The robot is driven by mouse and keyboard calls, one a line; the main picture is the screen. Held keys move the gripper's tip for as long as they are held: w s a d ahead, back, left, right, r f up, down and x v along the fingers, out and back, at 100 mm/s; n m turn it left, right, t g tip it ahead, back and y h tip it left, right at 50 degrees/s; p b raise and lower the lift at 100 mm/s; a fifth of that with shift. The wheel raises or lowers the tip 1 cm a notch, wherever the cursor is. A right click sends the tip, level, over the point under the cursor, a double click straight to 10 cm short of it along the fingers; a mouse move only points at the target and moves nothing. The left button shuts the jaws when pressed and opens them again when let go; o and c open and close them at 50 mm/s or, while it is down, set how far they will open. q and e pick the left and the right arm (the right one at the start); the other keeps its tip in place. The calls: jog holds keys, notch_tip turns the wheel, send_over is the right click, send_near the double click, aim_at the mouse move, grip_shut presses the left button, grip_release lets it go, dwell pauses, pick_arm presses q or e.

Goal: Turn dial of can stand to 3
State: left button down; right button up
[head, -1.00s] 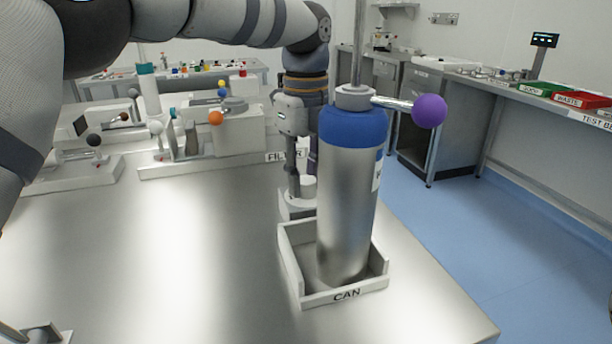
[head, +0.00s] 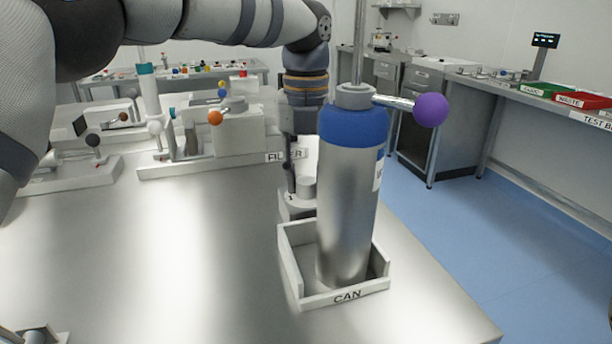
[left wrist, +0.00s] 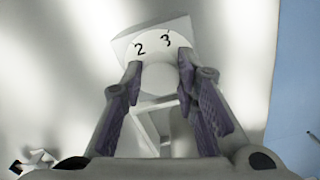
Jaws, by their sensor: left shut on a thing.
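The can stand (head: 290,270) is a white tray marked CAN on the steel table. A tall metal can (head: 345,220) with a blue collar stands upright in it. The stand's dial knob (head: 308,184) is pale and round, behind the can and partly hidden by it. In the left wrist view the knob (left wrist: 163,78) sits between my finger pads, before a white face with the numbers 2 and 3 (left wrist: 150,42). No pointer mark is clear. My left gripper (head: 293,188) points down and is shut on the knob. My right gripper is not in view.
A lever with a purple ball (head: 431,110) sticks out right from the can's top. A white station marked FILTER (head: 215,160) stands behind on the left. The table's middle left (head: 170,250) is clear. Its right edge drops to a blue floor (head: 480,250).

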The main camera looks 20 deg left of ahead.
aim_at(306, 180)
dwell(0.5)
pick_arm(q)
jog(key=c, duration=1.2)
grip_release()
jog(key=shift+c, duration=0.2)
notch_tip(306, 180, up, 12)
